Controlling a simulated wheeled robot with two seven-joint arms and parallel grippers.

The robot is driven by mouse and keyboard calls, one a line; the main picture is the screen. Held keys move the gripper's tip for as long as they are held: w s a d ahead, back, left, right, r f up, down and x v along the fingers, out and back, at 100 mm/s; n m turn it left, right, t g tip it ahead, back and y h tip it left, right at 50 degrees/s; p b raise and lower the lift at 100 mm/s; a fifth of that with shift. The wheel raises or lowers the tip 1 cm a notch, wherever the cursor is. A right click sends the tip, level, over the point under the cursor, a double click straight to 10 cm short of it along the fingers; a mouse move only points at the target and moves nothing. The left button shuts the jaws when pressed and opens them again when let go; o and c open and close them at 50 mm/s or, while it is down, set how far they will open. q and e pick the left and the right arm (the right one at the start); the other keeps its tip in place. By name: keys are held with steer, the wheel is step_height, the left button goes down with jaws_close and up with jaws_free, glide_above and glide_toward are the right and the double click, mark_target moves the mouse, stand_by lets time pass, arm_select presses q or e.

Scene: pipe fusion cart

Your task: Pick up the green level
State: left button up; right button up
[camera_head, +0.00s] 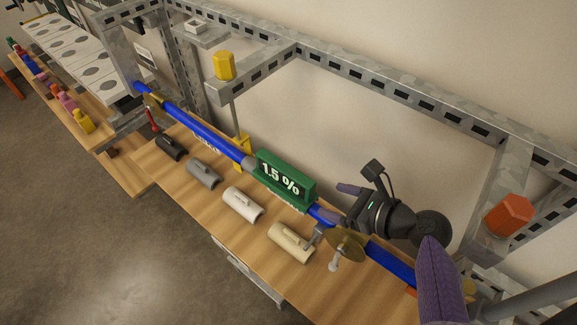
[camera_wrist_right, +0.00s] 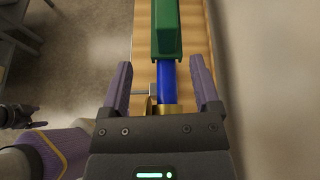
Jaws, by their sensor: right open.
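My right gripper (camera_head: 337,201) is open, over the pipe just right of the level. In the right wrist view, the green level (camera_wrist_right: 167,30) lies ahead, beyond the fingertips, with the blue pipe (camera_wrist_right: 166,80) running between the open fingers (camera_wrist_right: 161,85). The fingers are apart and hold nothing. What looks like my left gripper (camera_wrist_right: 20,115) shows small at the left edge of the wrist view; its jaws are unclear.
Black, grey, white and beige couplers (camera_head: 291,242) line the wooden bench (camera_head: 225,232). A brass disc clamp (camera_head: 346,246) stands close to my right gripper. A perforated metal frame (camera_head: 395,92) with a yellow knob (camera_head: 224,65) and an orange knob (camera_head: 509,215) runs behind.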

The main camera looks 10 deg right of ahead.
mark_target(301, 182)
steer(key=shift+w+r+m+t, duration=0.3)
steer(key=shift+w+m, duration=0.2)
steer(key=shift+w, duration=0.1)
steer(key=b+x, duration=0.2)
steer(key=x, duration=0.7)
steer(key=shift+a+f, duration=0.1)
steer(key=shift+f, duration=0.05)
steer(key=shift+c, duration=0.2)
jaws_close()
